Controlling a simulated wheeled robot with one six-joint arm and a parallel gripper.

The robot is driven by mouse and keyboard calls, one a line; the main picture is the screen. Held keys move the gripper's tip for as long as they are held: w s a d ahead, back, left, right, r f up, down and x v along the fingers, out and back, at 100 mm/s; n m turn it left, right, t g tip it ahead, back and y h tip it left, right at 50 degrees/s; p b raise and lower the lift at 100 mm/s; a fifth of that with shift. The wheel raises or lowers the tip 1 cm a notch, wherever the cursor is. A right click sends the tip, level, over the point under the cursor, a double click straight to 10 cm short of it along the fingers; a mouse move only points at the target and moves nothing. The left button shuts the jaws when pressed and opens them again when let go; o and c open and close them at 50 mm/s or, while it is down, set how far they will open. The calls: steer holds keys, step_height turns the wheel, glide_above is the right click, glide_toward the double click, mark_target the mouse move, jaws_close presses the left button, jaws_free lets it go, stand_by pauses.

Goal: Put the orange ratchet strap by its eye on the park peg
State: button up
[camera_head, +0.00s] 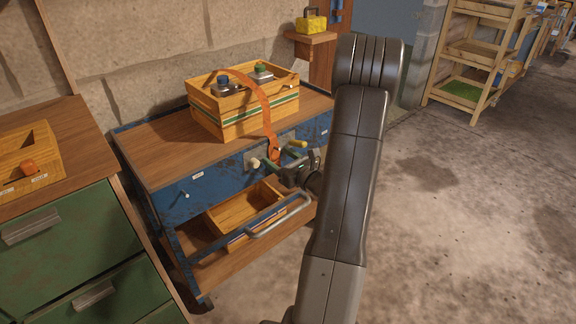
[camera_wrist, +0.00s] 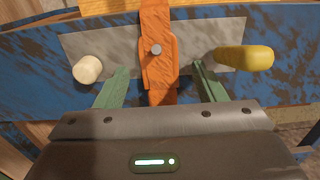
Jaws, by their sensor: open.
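The orange ratchet strap (camera_head: 265,105) runs over a wooden crate and hangs down the blue bench's front. In the wrist view its flat orange end (camera_wrist: 158,72) lies over a grey plate (camera_wrist: 112,42), with a small metal stud (camera_wrist: 156,50) showing through its eye. A cream peg (camera_wrist: 88,69) sticks out left of the strap and a yellow peg (camera_wrist: 245,58) right of it; neither shows a label, so I cannot tell which is the park peg. My gripper (camera_wrist: 161,70) is open, its green fingers on either side of the strap end, apart from it.
The crate (camera_head: 233,124) with dark bottles stands on the blue bench (camera_head: 165,147). Below is an open wooden box (camera_head: 240,207) behind a grey rail (camera_head: 280,216). A green drawer cabinet (camera_head: 75,235) stands at left. The floor at right is clear.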

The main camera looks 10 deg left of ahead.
steer(key=shift+w+a, duration=0.1)
steer(key=shift+c, duration=0.4)
steer(key=c, duration=1)
steer(key=shift+r, duration=0.1)
steer(key=shift+r, duration=0.3)
steer(key=shift+d, duration=0.2)
steer(key=shift+r+v, duration=0.25)
steer(key=shift+v, duration=1.05)
steer(key=shift+s, duration=0.2)
steer(key=shift+s+d, duration=0.35)
steer(key=shift+d, duration=0.1)
